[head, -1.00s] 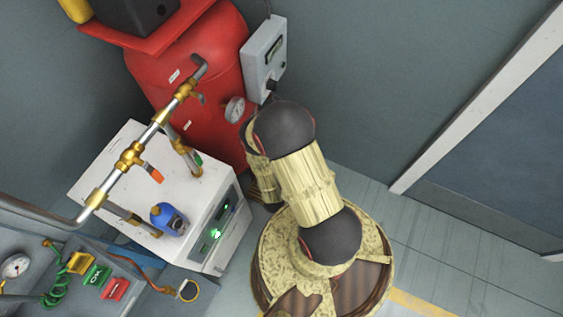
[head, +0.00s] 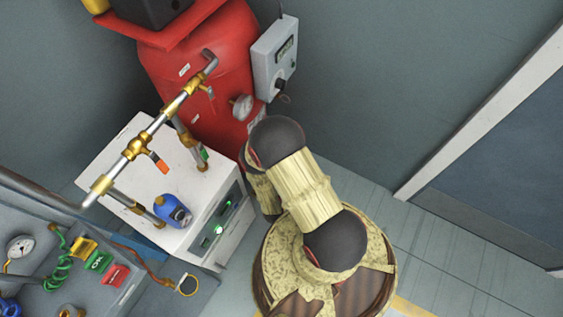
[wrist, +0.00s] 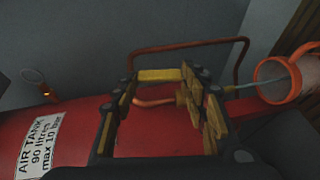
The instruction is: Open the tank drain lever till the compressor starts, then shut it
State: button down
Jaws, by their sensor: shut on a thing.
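In the wrist view my gripper (wrist: 159,80) reaches along the red air tank (wrist: 75,138). A yellow bar (wrist: 158,75), which looks like the drain lever, lies across between its two fingertips, and the gripper is shut on it. An orange-brown pipe stub (wrist: 155,101) shows just behind the fingers. The tank also shows in the head view (head: 222,45), upright at the back. My arm hides the gripper and the lever there. A grey control box (head: 274,58) with a small display and dark knob hangs by the tank; the display is unreadable.
An orange ring-shaped cup (wrist: 275,80) with a thin tube is right of the gripper. A bent copper pipe (wrist: 190,44) runs behind it. The white dryer cabinet (head: 137,170) with brass piping stands left of my arm. Floor (head: 450,250) at right is clear.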

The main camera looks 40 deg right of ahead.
jog(key=shift+w+a, duration=0.1)
jog(key=shift+w, duration=0.05)
jog(key=c, duration=1.4)
grip_release()
jog(key=o, duration=0.4)
jog(key=shift+r, duration=5)
